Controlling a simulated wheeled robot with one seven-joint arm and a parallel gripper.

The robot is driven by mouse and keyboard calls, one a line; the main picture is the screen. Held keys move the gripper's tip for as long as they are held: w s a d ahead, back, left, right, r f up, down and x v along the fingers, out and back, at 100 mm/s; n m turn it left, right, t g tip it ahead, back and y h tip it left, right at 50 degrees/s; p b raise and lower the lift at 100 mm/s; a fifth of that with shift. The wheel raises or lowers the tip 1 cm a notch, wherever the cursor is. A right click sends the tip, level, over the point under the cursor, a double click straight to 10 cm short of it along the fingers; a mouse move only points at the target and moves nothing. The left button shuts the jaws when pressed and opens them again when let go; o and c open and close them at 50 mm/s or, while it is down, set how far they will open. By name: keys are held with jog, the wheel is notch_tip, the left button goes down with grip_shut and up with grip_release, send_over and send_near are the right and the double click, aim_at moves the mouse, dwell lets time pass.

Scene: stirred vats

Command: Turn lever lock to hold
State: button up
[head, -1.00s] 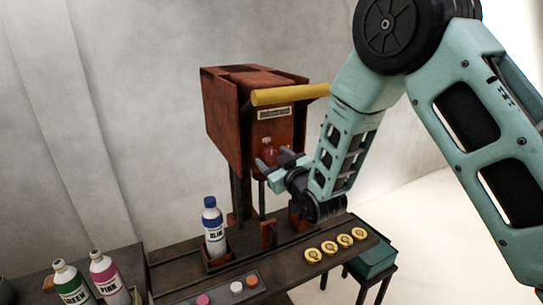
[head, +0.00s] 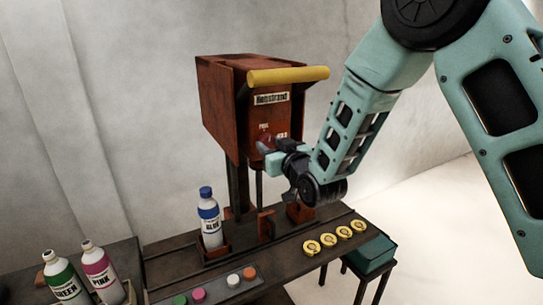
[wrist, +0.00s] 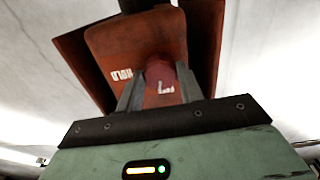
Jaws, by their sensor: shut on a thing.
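The lever lock is a dark red knob (head: 264,137) on the front of the rusty-red machine (head: 222,105). Small white labels sit by the knob, one above it and one to its right. In the wrist view the knob (wrist: 158,72) sits between the two grey fingers of my gripper (wrist: 158,92), which is shut on it. A white label (wrist: 122,74) left of the knob appears upside down, and another white mark shows at the knob's lower part. In the head view my gripper (head: 272,150) covers part of the knob, so its exact turn is unclear.
A yellow bar (head: 288,76) crosses the machine's upper front. A blue-labelled bottle (head: 209,220) stands below at left. Several yellow discs (head: 328,240) lie along the bench front. Green (head: 62,280) and pink (head: 98,268) bottles stand at lower left. A teal box (head: 370,255) is at right.

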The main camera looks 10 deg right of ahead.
jog(key=m+b, duration=0.3)
jog(key=b, duration=0.2)
jog(key=shift+f+m, duration=0.3)
jog(key=shift+m, duration=0.1)
jog(key=m+b, duration=0.4)
jog(key=b, duration=0.1)
jog(key=shift+m+b, duration=0.3)
jog(key=shift+b, duration=0.05)
jog(key=m+b, duration=0.4)
jog(key=shift+r, duration=0.15)
jog(key=shift+r+m+b, duration=0.15)
jog(key=shift+m+b, duration=1.2)
jog(key=shift+m, duration=0.25)
jog(key=o, duration=1)
jog(key=b+v, duration=0.2)
jog(key=v, duration=1.5)
jog(key=shift+s+b, duration=0.3)
jog(key=shift+b, duration=0.05)
